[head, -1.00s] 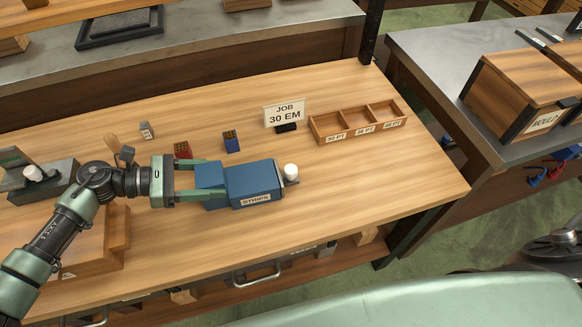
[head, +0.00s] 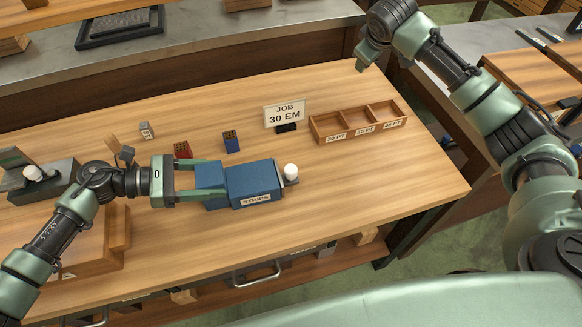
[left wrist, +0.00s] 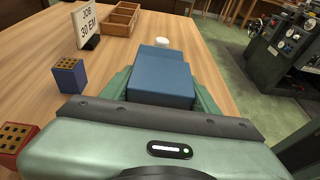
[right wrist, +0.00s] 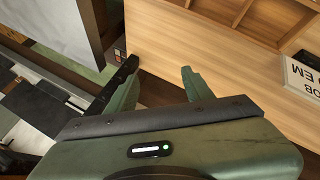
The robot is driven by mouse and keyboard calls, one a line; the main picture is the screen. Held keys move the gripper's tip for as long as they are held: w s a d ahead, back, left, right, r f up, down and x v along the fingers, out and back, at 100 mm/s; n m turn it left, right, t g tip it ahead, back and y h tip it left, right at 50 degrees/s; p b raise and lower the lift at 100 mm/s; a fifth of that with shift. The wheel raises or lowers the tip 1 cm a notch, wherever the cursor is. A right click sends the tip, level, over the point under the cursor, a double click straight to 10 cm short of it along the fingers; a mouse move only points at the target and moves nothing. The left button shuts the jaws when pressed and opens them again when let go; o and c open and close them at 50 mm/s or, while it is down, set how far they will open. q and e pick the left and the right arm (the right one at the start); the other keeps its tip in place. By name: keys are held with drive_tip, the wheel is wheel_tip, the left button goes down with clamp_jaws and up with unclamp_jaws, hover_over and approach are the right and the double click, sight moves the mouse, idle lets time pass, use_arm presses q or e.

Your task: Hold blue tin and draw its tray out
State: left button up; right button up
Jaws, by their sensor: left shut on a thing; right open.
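The blue tin (head: 252,180) lies on the wooden bench with a "STRIPS" label on its front side. A white knob (head: 291,170) sits on a small grey tab at its right end. My left gripper (head: 203,182) is shut on the tin's left part, one finger along each side. The left wrist view shows the tin (left wrist: 161,82) between the fingers, with the white knob (left wrist: 163,42) beyond it. My right gripper (right wrist: 160,85) is open and empty above the bench's far right corner. In the head view it (head: 361,62) shows at the top. The tray inside the tin is hidden.
A three-part wooden box (head: 358,122) and a "JOB 30 EM" sign (head: 284,115) stand behind the tin. A blue block (head: 231,141) and a red block (head: 183,150) are nearby. The bench right of the knob is clear.

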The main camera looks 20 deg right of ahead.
drive_tip(key=s+a+f+n+g+y, duration=0.1)
drive_tip(key=s+a+n, duration=0.2)
drive_tip(key=a, duration=0.4)
drive_tip(key=s+a+f+n+g+y, duration=0.1)
drive_tip(key=s+a+n+y, duration=0.15)
drive_tip(key=a, duration=0.55)
drive_tip(key=n+g, duration=0.5)
drive_tip(key=n, duration=0.5)
hover_over(291, 168)
drive_tip(key=f, duration=0.2)
wheel_tip(291, 168, down, 10)
drive_tip(key=shift+f, duration=0.25)
